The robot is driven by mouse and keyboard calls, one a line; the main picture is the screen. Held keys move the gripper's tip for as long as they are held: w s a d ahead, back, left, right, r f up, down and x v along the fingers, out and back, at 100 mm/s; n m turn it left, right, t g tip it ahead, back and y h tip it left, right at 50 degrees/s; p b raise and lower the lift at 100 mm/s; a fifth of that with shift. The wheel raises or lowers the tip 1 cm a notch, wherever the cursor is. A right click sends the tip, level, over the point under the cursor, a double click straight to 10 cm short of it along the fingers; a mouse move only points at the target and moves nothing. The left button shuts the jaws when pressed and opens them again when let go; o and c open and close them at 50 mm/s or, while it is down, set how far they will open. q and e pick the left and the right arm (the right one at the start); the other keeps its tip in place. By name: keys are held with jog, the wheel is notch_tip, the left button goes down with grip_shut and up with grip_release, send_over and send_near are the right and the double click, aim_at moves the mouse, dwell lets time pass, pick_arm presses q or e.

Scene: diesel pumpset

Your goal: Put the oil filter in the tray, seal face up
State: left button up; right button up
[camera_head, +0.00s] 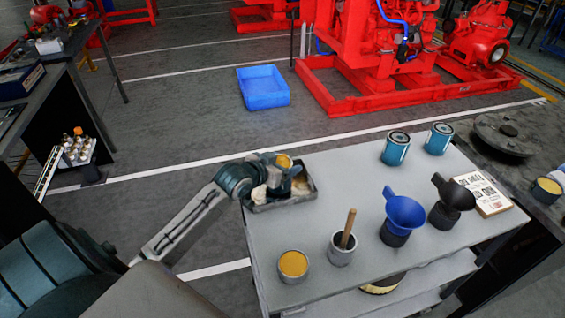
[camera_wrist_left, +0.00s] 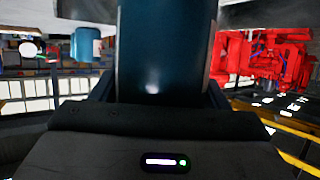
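The dark shallow tray (camera_head: 310,196) sits at the back left corner of the grey cart top, with pale crumpled stuff in it. My left gripper (camera_head: 272,172) is over the tray and hides much of it. In the left wrist view a dark teal cylinder, which looks like an oil filter (camera_wrist_left: 165,50), stands between the fingers, which close on its sides. In the head view a yellowish round face (camera_head: 284,161) shows at the fingertips; I cannot tell whether it is the filter's end. Two more teal filters (camera_head: 396,149) (camera_head: 439,138) stand upright on the cart. My right gripper is out of view.
The cart also holds a can with yellow contents (camera_head: 293,265), a cup with a wooden handle (camera_head: 343,247), a blue funnel (camera_head: 403,215), a black funnel (camera_head: 451,201) and a printed box (camera_head: 482,193). A blue crate (camera_head: 263,88) is on the floor. The cart's middle is clear.

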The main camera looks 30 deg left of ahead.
pick_arm(q)
jog(key=o, duration=0.4)
jog(key=shift+r, duration=0.15)
jog(key=v, duration=1.2)
dwell(0.4)
